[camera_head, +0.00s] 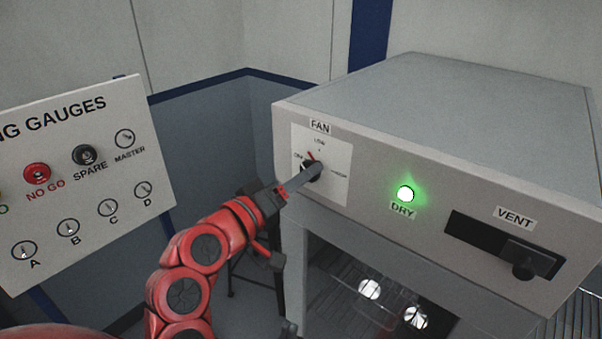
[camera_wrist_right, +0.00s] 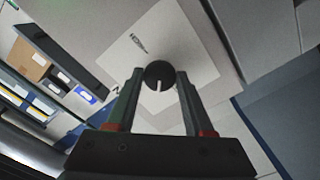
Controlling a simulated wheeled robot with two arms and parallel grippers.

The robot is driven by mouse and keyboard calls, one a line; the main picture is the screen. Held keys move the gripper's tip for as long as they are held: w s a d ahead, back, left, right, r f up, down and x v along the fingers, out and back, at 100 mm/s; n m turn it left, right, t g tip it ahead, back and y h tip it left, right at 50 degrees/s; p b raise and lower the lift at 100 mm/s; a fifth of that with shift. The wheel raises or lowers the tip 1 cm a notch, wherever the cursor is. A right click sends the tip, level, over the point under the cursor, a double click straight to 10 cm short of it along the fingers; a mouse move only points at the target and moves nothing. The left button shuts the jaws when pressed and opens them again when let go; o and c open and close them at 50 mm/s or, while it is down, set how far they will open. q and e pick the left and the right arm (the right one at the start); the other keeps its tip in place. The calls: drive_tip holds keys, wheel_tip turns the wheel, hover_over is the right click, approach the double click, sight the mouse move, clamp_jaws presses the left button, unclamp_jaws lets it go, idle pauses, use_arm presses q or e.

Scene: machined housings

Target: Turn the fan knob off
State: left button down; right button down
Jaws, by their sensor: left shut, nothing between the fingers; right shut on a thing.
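The fan knob (camera_head: 307,171) is a small dark dial on a white plate (camera_head: 335,187) under the FAN label (camera_head: 320,127). A red mark at the knob points up and slightly left, between the left label and LOW at the top; the other labels are too small to read surely. My right gripper (camera_head: 316,171) is shut on the knob and partly hides it. In the right wrist view its fingers (camera_wrist_right: 158,82) stand on either side of the round knob (camera_wrist_right: 159,73), which shows a pale line.
The grey housing (camera_head: 450,95) carries a lit green DRY lamp (camera_head: 405,193) and a VENT slider (camera_head: 524,262) to the right of the knob. A gauge board (camera_head: 80,195) stands at the left. An open bay with racks lies below the housing.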

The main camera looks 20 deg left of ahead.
drive_tip(key=shift+r+n+p, duration=0.1)
drive_tip(key=shift+n+p, duration=3.3)
drive_tip(key=shift+n, duration=0.9)
drive_tip(key=shift+c, duration=1.6)
unclamp_jaws()
